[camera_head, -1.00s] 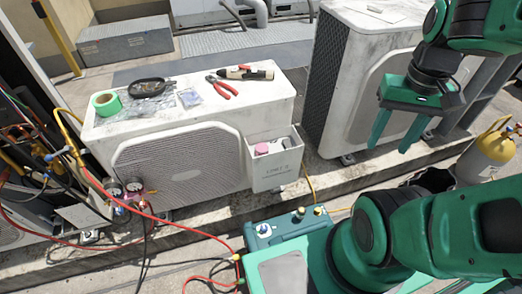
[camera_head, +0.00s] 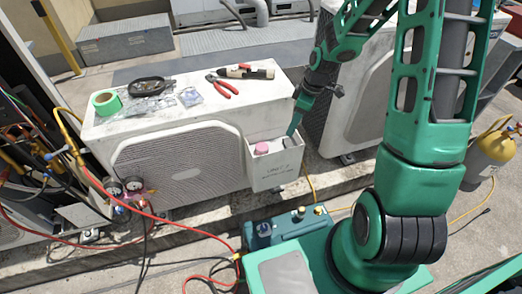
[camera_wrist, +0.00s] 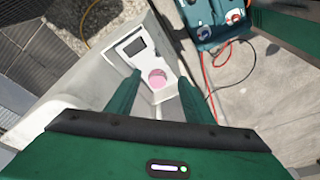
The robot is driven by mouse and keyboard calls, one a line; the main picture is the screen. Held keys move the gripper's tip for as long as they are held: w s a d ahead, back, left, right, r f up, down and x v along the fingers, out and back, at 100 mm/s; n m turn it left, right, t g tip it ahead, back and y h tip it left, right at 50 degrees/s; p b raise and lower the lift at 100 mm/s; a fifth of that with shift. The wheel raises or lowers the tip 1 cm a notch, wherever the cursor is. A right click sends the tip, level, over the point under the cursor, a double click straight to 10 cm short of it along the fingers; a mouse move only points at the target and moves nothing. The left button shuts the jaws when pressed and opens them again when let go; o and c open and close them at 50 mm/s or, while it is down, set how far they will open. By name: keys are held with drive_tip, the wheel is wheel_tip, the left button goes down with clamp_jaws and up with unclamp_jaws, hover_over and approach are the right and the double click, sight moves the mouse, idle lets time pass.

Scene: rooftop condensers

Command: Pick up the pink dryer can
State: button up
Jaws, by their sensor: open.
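The pink dryer can (camera_head: 262,148) stands in the white box (camera_head: 276,174) on the right front of the near condenser. A grey item (camera_head: 288,142) sits in the same box to its right. In the wrist view the pink can (camera_wrist: 157,77) shows as a round pink top inside the box (camera_wrist: 157,95), between the fingers. My gripper (camera_wrist: 160,88) is open, with its green fingers on either side of the can in the picture and nothing held. In the head view my gripper (camera_head: 293,128) is at the box's right side; I cannot tell its exact height above the can.
The near condenser (camera_head: 180,158) carries green tape (camera_head: 107,102), a black tray (camera_head: 151,84), red pliers (camera_head: 222,87) and a torch-like tool (camera_head: 246,72). A teal machine (camera_head: 282,230) and red hoses lie in front. A second condenser (camera_head: 365,105) stands right.

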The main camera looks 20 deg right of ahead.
sight(263, 146)
drive_tip(key=w+a+f+n, duration=0.1)
drive_tip(key=w+a+f, duration=0.1)
drive_tip(key=f, duration=0.3)
drive_tip(key=w+a+f+n+y, duration=0.1)
drive_tip(key=w+a+f, duration=0.1)
drive_tip(key=a+f, duration=0.2)
drive_tip(key=w+a+f+y, duration=0.1)
drive_tip(key=w+a+f, duration=0.1)
drive_tip(key=f, duration=0.5)
drive_tip(key=shift+w+a+n+t, duration=0.2)
drive_tip(key=shift+a+n+t, duration=0.1)
drive_tip(key=shift+a+n, duration=0.15)
drive_tip(key=c, duration=0.7)
